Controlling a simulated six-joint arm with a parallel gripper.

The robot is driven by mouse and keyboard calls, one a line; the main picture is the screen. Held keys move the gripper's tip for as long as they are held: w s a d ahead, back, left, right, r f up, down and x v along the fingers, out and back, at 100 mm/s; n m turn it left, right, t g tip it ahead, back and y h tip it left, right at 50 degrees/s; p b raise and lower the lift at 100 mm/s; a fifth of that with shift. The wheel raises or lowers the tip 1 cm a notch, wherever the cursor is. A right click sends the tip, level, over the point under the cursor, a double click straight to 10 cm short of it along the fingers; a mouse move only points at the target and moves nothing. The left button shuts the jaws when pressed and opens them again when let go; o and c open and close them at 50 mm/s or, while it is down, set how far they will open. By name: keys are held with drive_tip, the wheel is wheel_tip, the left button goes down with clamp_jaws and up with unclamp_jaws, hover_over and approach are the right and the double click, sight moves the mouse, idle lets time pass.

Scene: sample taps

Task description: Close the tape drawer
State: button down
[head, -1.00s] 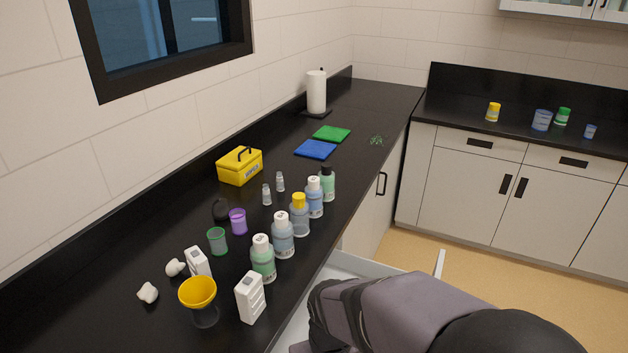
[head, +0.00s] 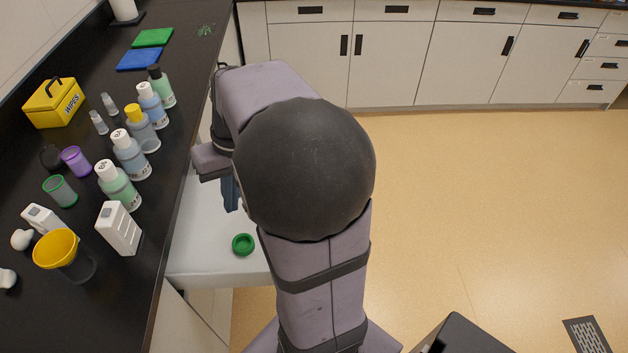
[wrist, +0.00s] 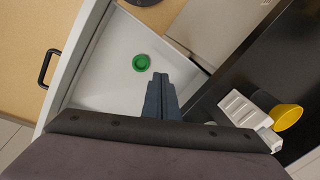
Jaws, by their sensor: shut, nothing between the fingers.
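The tape drawer (head: 200,245) stands pulled out below the counter, with a white interior. A green roll of tape (head: 243,244) lies on its floor. In the wrist view the open drawer (wrist: 105,85) shows its front panel at left with a black handle (wrist: 47,68), and the tape (wrist: 141,62) inside. My gripper (wrist: 160,80) is shut and empty; its dark fingers appear over the drawer's inside, between the tape and the counter edge, apart from the handle. In the head view my gripper (head: 231,195) is partly hidden by my arm, which also hides the drawer front.
The black counter (head: 100,235) holds several bottles, a yellow wipes box (head: 54,101), a white dispenser (head: 119,228) near the edge and a yellow-topped cup (head: 62,252). Cabinets (head: 460,65) line the back wall.

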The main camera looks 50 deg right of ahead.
drive_tip(key=w+d+f+m+t+b, duration=0.1)
drive_tip(key=w+d+m+t+b, duration=0.2)
drive_tip(key=d, duration=1.6)
drive_tip(key=s+d+m+t+b, duration=0.15)
drive_tip(key=s+d, duration=0.25)
drive_tip(key=d, duration=0.4)
drive_tip(key=s+d+t+b, duration=0.2)
drive_tip(key=s+d+b, duration=0.1)
drive_tip(key=d, duration=0.4)
wheel_tip(320, 180, down, 14)
drive_tip(key=r+h, duration=0.1)
drive_tip(key=w+a+r+p+x, duration=0.1)
drive_tip(key=a+p+x, duration=0.1)
drive_tip(key=x, duration=1)
drive_tip(key=shift+a+f+p, duration=0.15)
drive_tip(key=shift+p, duration=0.4)
